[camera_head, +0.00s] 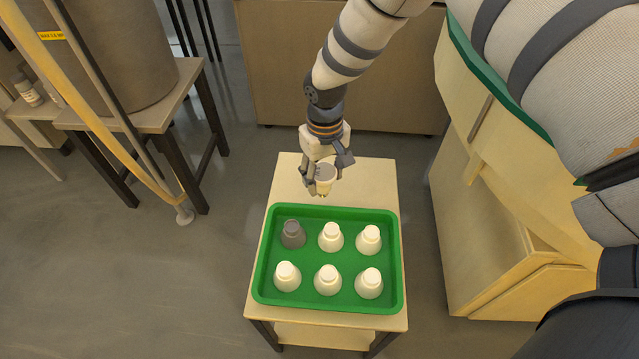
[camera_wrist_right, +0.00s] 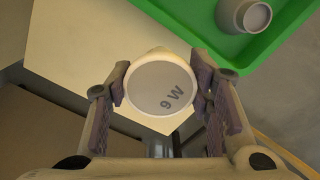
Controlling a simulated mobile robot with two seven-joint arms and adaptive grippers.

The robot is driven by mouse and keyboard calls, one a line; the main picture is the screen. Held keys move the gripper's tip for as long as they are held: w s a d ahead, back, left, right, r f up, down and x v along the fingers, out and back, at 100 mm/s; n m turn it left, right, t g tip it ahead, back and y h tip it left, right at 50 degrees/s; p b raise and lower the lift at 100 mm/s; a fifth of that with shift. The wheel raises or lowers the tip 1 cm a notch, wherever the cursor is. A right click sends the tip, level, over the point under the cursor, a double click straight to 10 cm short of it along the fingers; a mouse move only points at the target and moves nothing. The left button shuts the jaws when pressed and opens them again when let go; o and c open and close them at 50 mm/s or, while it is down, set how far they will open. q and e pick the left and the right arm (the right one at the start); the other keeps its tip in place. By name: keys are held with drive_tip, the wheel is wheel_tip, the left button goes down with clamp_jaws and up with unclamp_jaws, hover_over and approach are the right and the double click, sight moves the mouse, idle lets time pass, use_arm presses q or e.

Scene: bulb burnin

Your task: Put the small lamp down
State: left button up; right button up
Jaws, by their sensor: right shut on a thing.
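My right gripper (camera_head: 322,183) is shut on a small lamp (camera_head: 325,173) with a pale round end. It holds the lamp over the far end of the small table, just beyond the tray. In the right wrist view the lamp's round face (camera_wrist_right: 160,90) reads "9 W" and sits between the two fingers. A green tray (camera_head: 330,302) stands on the table and holds several white lamps, one of them at the near left (camera_head: 286,277), and one grey lamp (camera_head: 292,234) at its far left. Whether the held lamp touches the table is hard to tell. My left gripper is not in view.
The small wooden table (camera_head: 375,175) has a bare strip beyond the tray. A cabinet (camera_head: 490,240) stands close at the right. At the left, a large drum (camera_head: 130,60) rests on a stand with dark legs. The grey floor (camera_head: 150,270) is open at the left.

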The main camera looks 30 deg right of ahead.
drive_tip(key=shift+w+f+b, duration=0.15)
drive_tip(key=shift+w+f, duration=0.05)
drive_tip(key=shift+f, duration=0.7)
drive_tip(key=shift+w+f+b, duration=0.15)
drive_tip(key=shift+w+f, duration=0.05)
drive_tip(key=shift+f, duration=0.65)
drive_tip(key=shift+f, duration=0.25)
drive_tip(key=o, duration=1.1)
drive_tip(key=shift+o, duration=0.2)
drive_tip(key=shift+r, duration=0.15)
